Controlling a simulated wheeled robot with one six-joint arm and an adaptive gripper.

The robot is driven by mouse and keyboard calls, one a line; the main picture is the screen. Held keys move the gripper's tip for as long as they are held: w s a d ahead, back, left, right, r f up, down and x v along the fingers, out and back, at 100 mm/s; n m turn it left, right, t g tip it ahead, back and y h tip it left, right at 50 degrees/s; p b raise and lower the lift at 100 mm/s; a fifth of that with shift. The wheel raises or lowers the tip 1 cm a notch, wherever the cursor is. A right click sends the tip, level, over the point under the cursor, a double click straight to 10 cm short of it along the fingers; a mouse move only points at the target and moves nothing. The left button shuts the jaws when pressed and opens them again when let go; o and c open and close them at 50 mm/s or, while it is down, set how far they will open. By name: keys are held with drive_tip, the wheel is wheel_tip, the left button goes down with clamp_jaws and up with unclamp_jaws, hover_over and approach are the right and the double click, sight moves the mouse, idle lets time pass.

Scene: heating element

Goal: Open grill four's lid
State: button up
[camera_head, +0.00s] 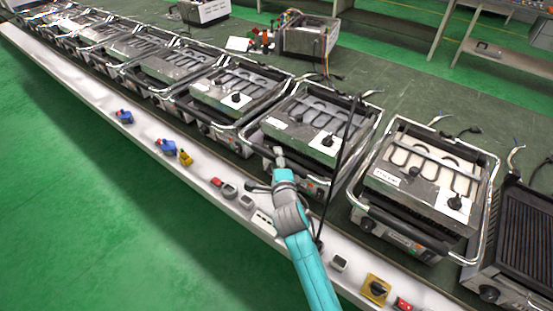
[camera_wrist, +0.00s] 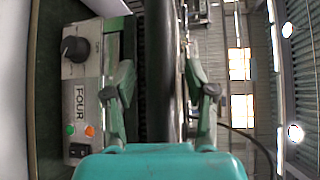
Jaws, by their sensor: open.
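The grill marked "FOUR" shows in the wrist view by its label (camera_wrist: 81,103), and its front panel (camera_wrist: 78,75) carries a dark knob, small green and orange lights and a switch. In the head view, the grill in front of my gripper (camera_head: 311,124) has its lid lying down, with heating coils bare on top. A dark handle bar (camera_wrist: 162,60) runs lengthwise through the wrist view. My gripper (camera_wrist: 164,92) is open, with one finger on each side of the bar. In the head view my gripper (camera_head: 279,154) is at this grill's front edge. Contact with the bar cannot be told.
Similar grills stand in a row on both sides, one close on the right (camera_head: 424,181) and one on the left (camera_head: 232,91). A white rail (camera_head: 150,128) with switches and plugs runs along the front. Green floor is clear at left.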

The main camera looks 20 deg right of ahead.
drive_tip(key=shift+w, duration=0.4)
clamp_jaws()
